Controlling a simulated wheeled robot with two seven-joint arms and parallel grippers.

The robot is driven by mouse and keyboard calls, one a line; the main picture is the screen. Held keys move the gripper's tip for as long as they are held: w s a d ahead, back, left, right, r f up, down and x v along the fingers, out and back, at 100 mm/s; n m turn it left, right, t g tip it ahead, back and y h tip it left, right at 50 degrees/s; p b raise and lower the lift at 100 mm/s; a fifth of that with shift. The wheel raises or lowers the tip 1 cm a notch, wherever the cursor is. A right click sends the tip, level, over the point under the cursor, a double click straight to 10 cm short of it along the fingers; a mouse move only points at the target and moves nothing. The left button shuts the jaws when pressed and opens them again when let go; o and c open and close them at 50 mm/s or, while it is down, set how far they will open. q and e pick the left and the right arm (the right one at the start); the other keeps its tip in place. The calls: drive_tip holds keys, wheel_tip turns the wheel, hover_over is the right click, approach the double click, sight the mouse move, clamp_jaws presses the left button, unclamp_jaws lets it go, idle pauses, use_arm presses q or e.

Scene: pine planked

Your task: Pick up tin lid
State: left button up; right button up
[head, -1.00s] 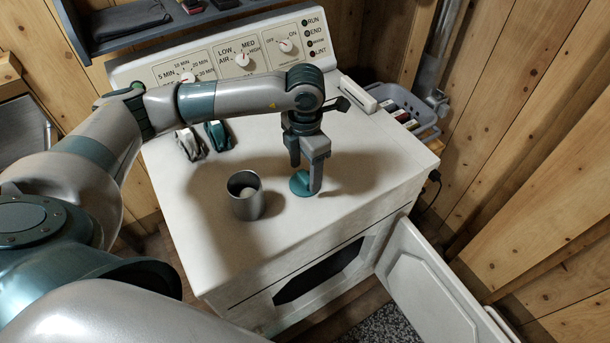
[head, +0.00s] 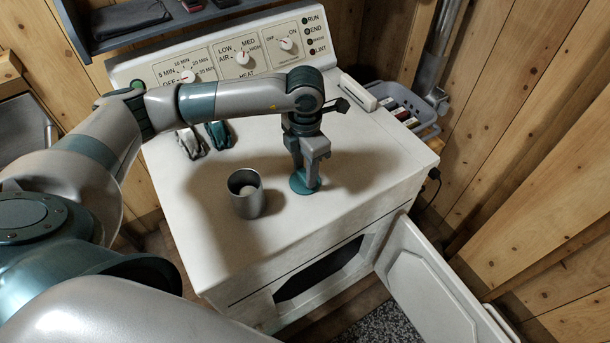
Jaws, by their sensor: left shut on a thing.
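The tin lid (head: 299,187) is a small teal disc on the white top of the dryer, right of the metal tin. My left gripper (head: 306,181) points down over it with its fingers closed in on the lid's middle, hiding part of it. The lid looks level and at or very near the surface; I cannot tell if there is a gap. My right gripper is not in view.
The dryer top (head: 365,165) is mostly clear around the lid. Two small toy cars (head: 218,134) sit at the back left below the control panel (head: 240,58). A grey basket (head: 400,106) is at the back right. The dryer door (head: 432,285) hangs open in front.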

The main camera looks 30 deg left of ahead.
sight(305, 174)
use_arm(q)
drive_tip(key=shift+r, duration=0.1)
drive_tip(key=shift+r+b, duration=0.5)
drive_tip(key=shift+b, duration=0.1)
wheel_tip(305, 174, up, 2)
drive_tip(key=shift+w+r+b, duration=0.1)
drive_tip(key=shift+b, duration=0.75)
drive_tip(key=d+r+b, duration=0.5)
drive_tip(key=d+r, duration=0.2)
drive_tip(key=d, duration=0.4)
drive_tip(key=shift+d+r, duration=0.3)
drive_tip(key=shift+d, duration=0.05)
